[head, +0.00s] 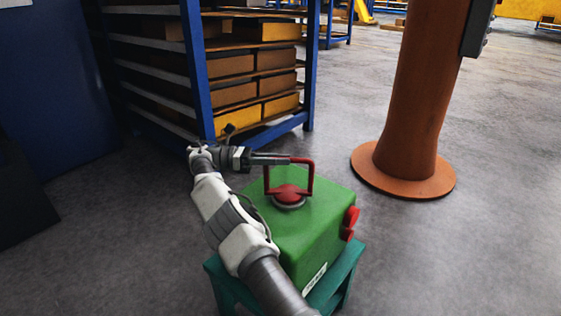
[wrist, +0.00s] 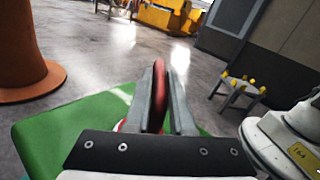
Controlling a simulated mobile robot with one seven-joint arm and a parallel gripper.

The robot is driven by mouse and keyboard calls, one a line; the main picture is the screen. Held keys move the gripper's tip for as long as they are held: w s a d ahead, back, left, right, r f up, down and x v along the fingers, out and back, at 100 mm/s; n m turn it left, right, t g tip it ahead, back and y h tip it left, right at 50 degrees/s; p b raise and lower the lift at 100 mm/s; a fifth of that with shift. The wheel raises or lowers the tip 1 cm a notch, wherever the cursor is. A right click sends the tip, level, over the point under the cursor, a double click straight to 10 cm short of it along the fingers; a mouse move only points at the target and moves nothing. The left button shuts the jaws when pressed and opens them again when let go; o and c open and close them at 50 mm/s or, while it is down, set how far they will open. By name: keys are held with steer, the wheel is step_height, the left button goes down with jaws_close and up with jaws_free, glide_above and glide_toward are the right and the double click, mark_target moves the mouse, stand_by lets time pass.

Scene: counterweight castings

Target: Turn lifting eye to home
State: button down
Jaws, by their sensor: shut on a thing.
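The lifting eye (head: 313,178) is a red squared loop standing upright on a red round base (head: 289,193) with a grey ring, on top of a green casting (head: 318,231). My gripper (head: 287,160) reaches in from the left and is shut on the upper part of the loop. In the wrist view the red loop (wrist: 159,95) stands edge-on between the two grey fingers of my gripper (wrist: 161,95). The base is mostly hidden there behind the fingers. The green casting (wrist: 75,130) shows below.
The casting sits on a teal stand (head: 345,275). A red fitting (head: 350,222) sticks out on the casting's right side. An orange column (head: 415,90) stands at the back right. A blue rack (head: 195,75) with boxes stands behind. Floor to the right is clear.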

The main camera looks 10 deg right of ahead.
steer(key=shift+r, duration=0.2)
steer(key=c, duration=0.8)
jaws_free()
steer(key=shift+c, duration=0.2)
steer(key=shift+o, duration=0.2)
steer(key=shift+f, duration=0.1)
step_height(320, 180, up, 5)
steer(key=p, duration=0.2)
steer(key=shift+f+p, duration=0.1)
steer(key=shift+p, duration=0.25)
steer(key=shift+s+d+r+p, duration=0.3)
steer(key=shift+s+d+p, duration=0.05)
steer(key=shift+d, duration=0.2)
steer(key=shift+s+d+r+p, duration=0.25)
steer(key=shift+s+d+p, duration=0.1)
steer(key=shift+d, duration=0.15)
steer(key=s+d+r+p, duration=0.3)
steer(key=s+d+r, duration=0.1)
steer(key=d, duration=0.3)
steer(key=shift+s+d+r, duration=0.35)
steer(key=shift+d+r, duration=0.05)
steer(key=shift+r, duration=0.15)
